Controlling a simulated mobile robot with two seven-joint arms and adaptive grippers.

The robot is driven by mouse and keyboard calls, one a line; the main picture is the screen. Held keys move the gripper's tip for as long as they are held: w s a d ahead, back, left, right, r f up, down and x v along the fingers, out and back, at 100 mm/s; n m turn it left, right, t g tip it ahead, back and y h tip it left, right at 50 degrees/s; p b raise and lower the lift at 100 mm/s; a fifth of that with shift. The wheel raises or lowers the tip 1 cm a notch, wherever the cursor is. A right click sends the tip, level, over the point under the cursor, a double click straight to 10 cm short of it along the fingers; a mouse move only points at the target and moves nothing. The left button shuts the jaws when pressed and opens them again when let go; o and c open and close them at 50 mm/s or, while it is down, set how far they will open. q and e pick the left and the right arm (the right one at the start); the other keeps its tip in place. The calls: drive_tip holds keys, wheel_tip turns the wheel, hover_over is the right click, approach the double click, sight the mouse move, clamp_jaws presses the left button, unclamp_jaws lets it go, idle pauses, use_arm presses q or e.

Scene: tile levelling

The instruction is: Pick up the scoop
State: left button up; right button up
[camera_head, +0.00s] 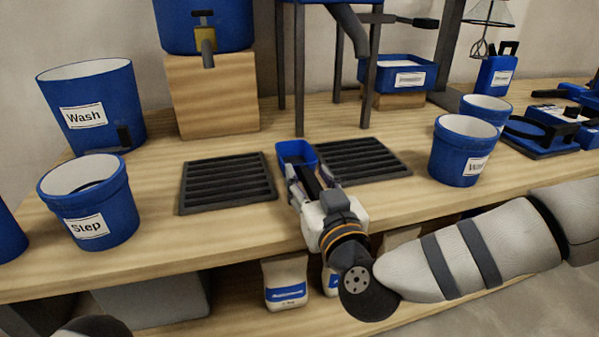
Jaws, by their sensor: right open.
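The blue scoop (296,151) lies on the wooden bench between two dark grates, with its open blue pan facing away from me. My right gripper (309,174) reaches in from the right and is right at the near end of the scoop. Its fingers are open, one on either side of what looks like the dark handle. The gripper hides much of the handle, so I cannot tell whether the fingers touch it. My left gripper does not show.
The left grate (228,197) and right grate (376,166) flank the scoop closely. A "Step" bucket (112,208), a "Wash" bucket (118,88) and another blue bucket (452,158) stand on the bench. A dark-legged stand (299,90) rises behind the scoop.

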clamp_jaws()
